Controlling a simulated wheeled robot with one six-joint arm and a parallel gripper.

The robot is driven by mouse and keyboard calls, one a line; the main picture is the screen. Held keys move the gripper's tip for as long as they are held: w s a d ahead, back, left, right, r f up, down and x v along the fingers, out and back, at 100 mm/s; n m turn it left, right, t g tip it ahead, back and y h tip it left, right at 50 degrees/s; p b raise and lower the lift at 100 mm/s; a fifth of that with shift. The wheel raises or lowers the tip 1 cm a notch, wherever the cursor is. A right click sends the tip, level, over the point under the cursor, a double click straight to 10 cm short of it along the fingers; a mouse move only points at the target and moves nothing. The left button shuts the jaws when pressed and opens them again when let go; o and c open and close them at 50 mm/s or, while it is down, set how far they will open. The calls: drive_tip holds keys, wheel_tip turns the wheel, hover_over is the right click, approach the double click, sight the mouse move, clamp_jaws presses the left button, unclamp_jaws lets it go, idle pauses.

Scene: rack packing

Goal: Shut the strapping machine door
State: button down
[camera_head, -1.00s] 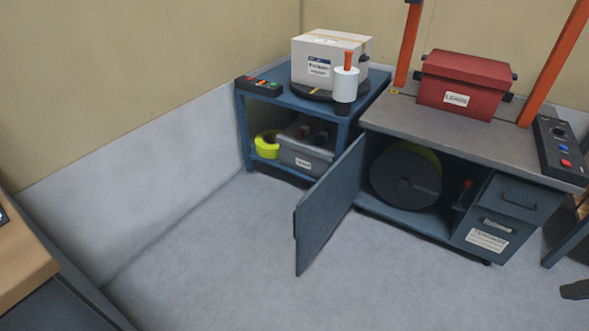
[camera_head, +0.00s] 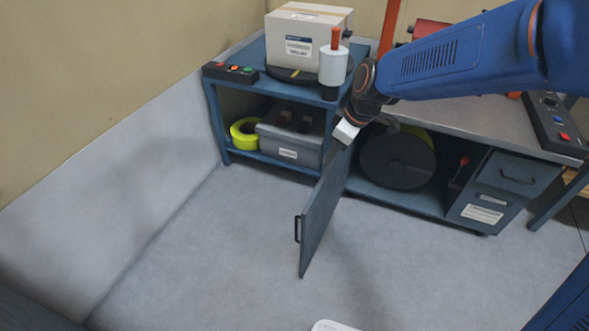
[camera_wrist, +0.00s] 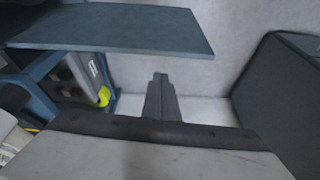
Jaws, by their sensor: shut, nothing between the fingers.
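The strapping machine (camera_head: 478,112) stands at the back right in the head view, with a grey top and a blue-grey cabinet below. Its door (camera_head: 322,215) hangs open, swung out to the left toward the room, with a dark handle on its left-hand face. The door also shows as a flat blue-grey slab across the top of the wrist view (camera_wrist: 120,28). My gripper (camera_wrist: 160,78) is shut and empty, its fingertips apart from the slab in that picture. In the head view it is near the door's upper edge; contact cannot be told there.
A dark strap reel (camera_head: 397,160) sits inside the open cabinet. A blue shelf cart (camera_head: 217,120) close left of the door bears a carton (camera_head: 303,40), a wrap roll (camera_head: 333,66) and a grey bin (camera_head: 290,143). The floor (camera_head: 215,265) before the door is clear.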

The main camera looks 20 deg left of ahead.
drive_tip(key=a+f, duration=0.8)
drive_tip(key=f, duration=0.3)
drive_tip(key=shift+n, duration=0.4)
drive_tip(key=shift+d+r, duration=0.15)
drive_tip(key=shift+d, duration=1.95)
drive_tip(key=shift+d, duration=0.1)
